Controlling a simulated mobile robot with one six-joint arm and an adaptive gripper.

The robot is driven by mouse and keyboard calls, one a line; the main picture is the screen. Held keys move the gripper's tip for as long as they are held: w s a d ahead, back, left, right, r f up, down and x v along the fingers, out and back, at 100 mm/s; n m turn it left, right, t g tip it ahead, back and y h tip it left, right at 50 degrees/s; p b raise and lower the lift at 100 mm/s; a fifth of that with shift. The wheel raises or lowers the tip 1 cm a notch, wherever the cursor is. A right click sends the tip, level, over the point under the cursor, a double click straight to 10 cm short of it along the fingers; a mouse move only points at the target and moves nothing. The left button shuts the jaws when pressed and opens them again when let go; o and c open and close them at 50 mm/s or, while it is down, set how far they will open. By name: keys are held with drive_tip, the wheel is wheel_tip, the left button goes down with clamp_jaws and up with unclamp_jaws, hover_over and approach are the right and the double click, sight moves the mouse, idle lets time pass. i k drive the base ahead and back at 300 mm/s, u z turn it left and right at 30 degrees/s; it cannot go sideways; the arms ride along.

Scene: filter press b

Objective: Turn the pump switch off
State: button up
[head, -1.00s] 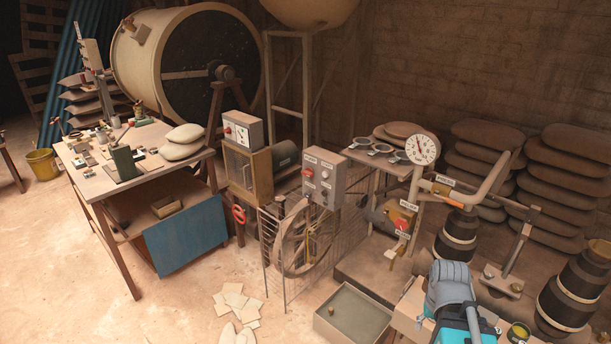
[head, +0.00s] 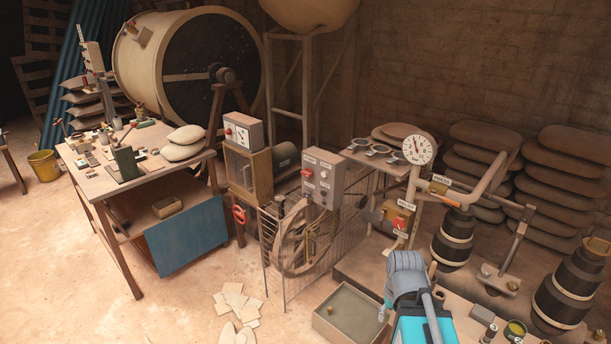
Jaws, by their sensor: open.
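A small orange-yellow box with a red knob (head: 399,223) is mounted below the round gauge (head: 418,149), right of centre. A grey panel (head: 323,176) with a red knob (head: 307,173) and several round buttons stands to its left. The labels are too small to read, so I cannot tell for certain which of these is the pump switch, nor its setting. My grey and cyan arm (head: 408,278) is at the bottom right, below and apart from the orange-yellow box.
A pipe (head: 489,183) and dark banded cylinders (head: 455,238) stand right of the gauge. An open tray (head: 350,317) lies left of my arm. A wire guard (head: 276,250) surrounds a wheel below the panel. Open floor (head: 190,300) is at the lower left.

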sight(307, 172)
drive_tip(key=u, duration=0.1)
drive_tip(key=i, duration=1)
drive_tip(key=z, duration=0.1)
